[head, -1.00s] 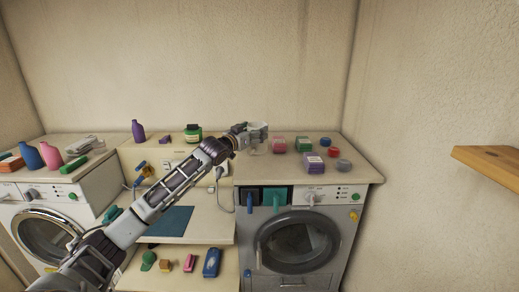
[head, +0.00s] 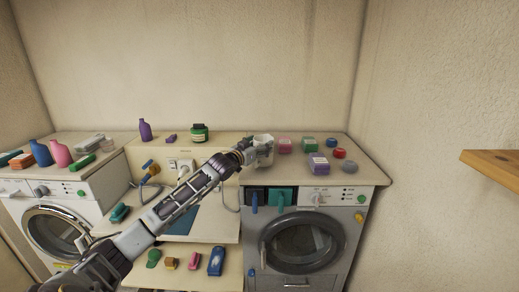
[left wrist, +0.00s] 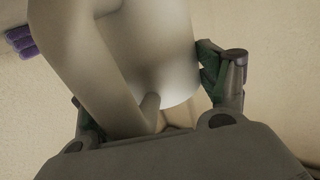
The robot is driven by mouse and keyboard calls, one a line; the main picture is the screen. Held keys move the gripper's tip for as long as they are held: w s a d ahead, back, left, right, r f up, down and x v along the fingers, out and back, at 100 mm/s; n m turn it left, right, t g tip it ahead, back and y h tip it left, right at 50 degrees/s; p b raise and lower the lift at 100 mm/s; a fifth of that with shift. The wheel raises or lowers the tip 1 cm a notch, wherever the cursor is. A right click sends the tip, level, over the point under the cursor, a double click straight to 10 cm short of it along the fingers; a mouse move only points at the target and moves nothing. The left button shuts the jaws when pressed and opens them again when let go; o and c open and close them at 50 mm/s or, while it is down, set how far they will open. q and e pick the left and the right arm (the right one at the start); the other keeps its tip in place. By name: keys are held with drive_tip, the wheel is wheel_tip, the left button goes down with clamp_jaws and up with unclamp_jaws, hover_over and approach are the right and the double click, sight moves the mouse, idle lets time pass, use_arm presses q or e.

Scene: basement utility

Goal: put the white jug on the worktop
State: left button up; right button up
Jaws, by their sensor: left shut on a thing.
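The white jug (head: 264,148) is at the left part of the right-hand worktop (head: 352,179), above the grey washing machine. My left gripper (head: 246,150) reaches it from the left and is shut on it. In the left wrist view the pale jug (left wrist: 165,45) fills the middle between the green-padded fingers of my left gripper (left wrist: 155,95). The jug looks upright in the head view. I cannot tell whether its base touches the worktop. My right gripper is not in view.
On the worktop right of the jug are a pink block (head: 285,145), a green block (head: 308,145), a purple box (head: 318,163), and red, blue and grey round items. A green jar (head: 199,134) stands left at the back. A wooden shelf (head: 495,163) juts out at right.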

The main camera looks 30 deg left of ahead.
use_arm(q)
drive_tip(key=shift+f, duration=0.7)
drive_tip(key=shift+f, duration=0.1)
drive_tip(key=o, duration=1.2)
drive_tip(key=shift+f, duration=0.1)
drive_tip(key=shift+c, duration=0.2)
drive_tip(key=shift+o, duration=0.8)
drive_tip(key=shift+s, duration=0.2)
